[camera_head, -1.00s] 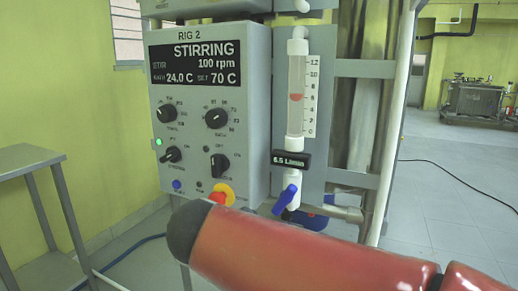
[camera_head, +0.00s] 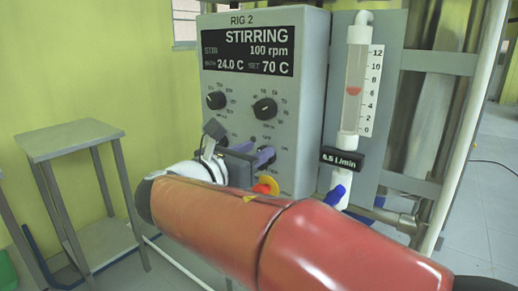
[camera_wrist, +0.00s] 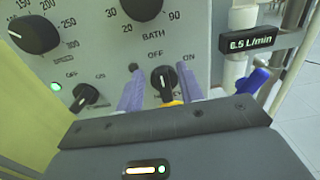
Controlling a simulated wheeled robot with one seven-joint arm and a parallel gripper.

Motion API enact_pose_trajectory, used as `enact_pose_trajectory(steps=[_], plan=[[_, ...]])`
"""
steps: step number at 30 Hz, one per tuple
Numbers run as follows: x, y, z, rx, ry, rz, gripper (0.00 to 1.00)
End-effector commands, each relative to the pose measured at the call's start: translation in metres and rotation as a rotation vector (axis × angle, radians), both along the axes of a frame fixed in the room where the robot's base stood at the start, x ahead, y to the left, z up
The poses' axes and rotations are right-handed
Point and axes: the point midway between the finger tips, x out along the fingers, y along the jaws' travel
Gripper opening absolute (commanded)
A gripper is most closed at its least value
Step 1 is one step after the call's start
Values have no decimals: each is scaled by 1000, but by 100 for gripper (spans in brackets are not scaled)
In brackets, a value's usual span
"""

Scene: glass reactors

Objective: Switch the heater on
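The control panel (camera_head: 262,100) of RIG 2 reads STIRRING, 100 rpm, 24.0 C and set 70 C. In the wrist view the black heater knob (camera_wrist: 163,79) sits below the BATH dial, with OFF and ON printed above it. Its pale pointer mark looks roughly upright. A small lamp (camera_wrist: 134,68) beside it is dark. My gripper (camera_wrist: 160,88) is open, with its two purple-grey fingers on either side of this knob; whether they touch it I cannot tell. In the head view my gripper (camera_head: 252,157) is at the panel's lower part, hiding much of the knob.
A second switch knob (camera_wrist: 86,96) with a lit green lamp (camera_wrist: 55,87) is to the left. The red-and-yellow emergency button (camera_head: 266,186) is just below my fingers. A flowmeter (camera_head: 354,85) with a blue valve handle (camera_head: 336,195) stands at the right. A metal table (camera_head: 70,139) is at the left.

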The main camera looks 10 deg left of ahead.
Motion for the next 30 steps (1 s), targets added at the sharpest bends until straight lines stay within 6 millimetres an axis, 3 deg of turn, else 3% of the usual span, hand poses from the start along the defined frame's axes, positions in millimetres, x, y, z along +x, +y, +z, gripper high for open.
enact_pose_trajectory(steps=[4,12,21,30], plan=[[10,-5,0,1,0,-2,37],[11,-5,0,1,1,-1,37],[11,-5,-1,1,3,-1,0],[11,-5,-5,8,4,-2,0]])
